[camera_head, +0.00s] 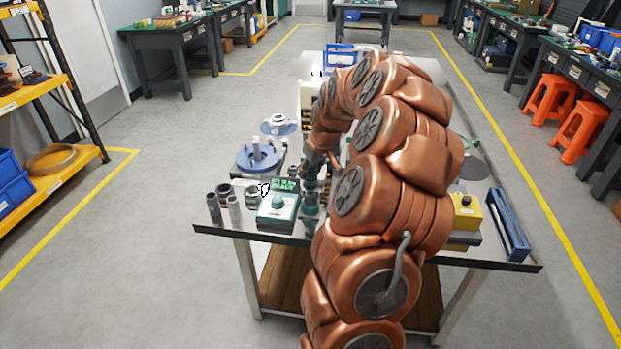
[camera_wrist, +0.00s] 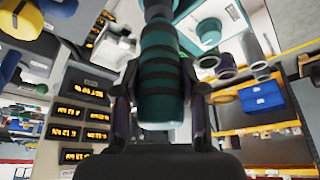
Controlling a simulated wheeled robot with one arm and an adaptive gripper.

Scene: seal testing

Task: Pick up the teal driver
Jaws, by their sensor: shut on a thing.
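The teal driver (camera_wrist: 161,68), with dark bands around its handle, stands between the two fingers of my gripper (camera_wrist: 161,100) in the wrist view. My gripper is shut on its handle, one finger on each side. In the head view the teal driver (camera_head: 310,209) shows small below my gripper (camera_head: 312,186), near the front edge of the workbench (camera_head: 215,228). My copper arm covers much of the bench. I cannot tell whether the driver's lower end touches anything.
A teal and white square device (camera_head: 278,208) sits just left of the driver. Several grey cylinders (camera_head: 234,208) stand at the front left corner. A blue-based fixture (camera_head: 258,158) is behind them. A yellow box (camera_head: 466,212) and a blue tray (camera_head: 509,224) are at right.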

